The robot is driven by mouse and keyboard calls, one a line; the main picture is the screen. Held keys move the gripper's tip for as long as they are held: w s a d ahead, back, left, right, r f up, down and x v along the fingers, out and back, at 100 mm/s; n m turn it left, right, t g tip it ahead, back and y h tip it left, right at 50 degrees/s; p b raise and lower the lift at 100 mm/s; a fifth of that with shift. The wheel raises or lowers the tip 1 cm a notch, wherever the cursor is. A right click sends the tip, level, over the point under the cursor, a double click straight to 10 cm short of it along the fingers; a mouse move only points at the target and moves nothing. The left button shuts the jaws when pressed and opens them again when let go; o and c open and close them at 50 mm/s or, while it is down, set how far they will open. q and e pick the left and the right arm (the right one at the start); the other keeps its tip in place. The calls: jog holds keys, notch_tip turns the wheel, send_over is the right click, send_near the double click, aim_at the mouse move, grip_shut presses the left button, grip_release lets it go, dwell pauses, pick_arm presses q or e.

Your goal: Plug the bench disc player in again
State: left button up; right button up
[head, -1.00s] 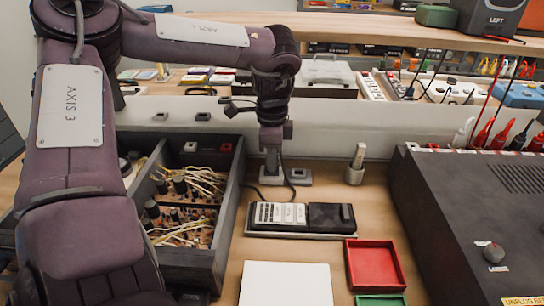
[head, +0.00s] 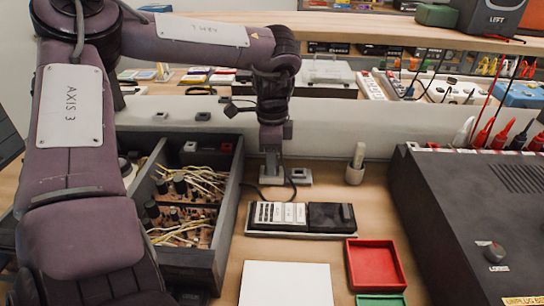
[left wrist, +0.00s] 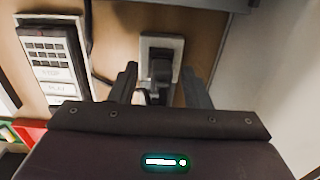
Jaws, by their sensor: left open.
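My left gripper (head: 271,170) points down, its fingers open, just above a light socket plate (head: 300,176) on the bench. In the left wrist view the two fingertips (left wrist: 160,85) are either side of a dark plug (left wrist: 159,69), which stands at the socket plate (left wrist: 175,43). Whether the plug is fully seated is unclear. A dark cord (head: 288,188) loops beside the plate. A flat unit with white keys and a black block (head: 330,216) lies nearby; I cannot tell if it is the disc player. My right gripper is out of view.
An open grey box of wired parts (head: 235,190) stands close left of the gripper. A small metal post (head: 355,168) stands to the right. A large black console (head: 470,215) fills the right side. Red (head: 375,242) and green trays and a white sheet (head: 286,285) lie in front.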

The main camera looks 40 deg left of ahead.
pick_arm(q)
jog(key=shift+w+r, duration=0.1)
jog(key=shift+r, duration=0.45)
notch_tip(320, 180, up, 6)
jog(key=shift+r+p, duration=0.4)
jog(key=shift+r, duration=0.05)
notch_tip(320, 180, up, 5)
jog(key=p, duration=0.4)
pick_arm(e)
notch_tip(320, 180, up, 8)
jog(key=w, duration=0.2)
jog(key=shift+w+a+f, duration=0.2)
pick_arm(q)
jog(key=shift+f, duration=0.15)
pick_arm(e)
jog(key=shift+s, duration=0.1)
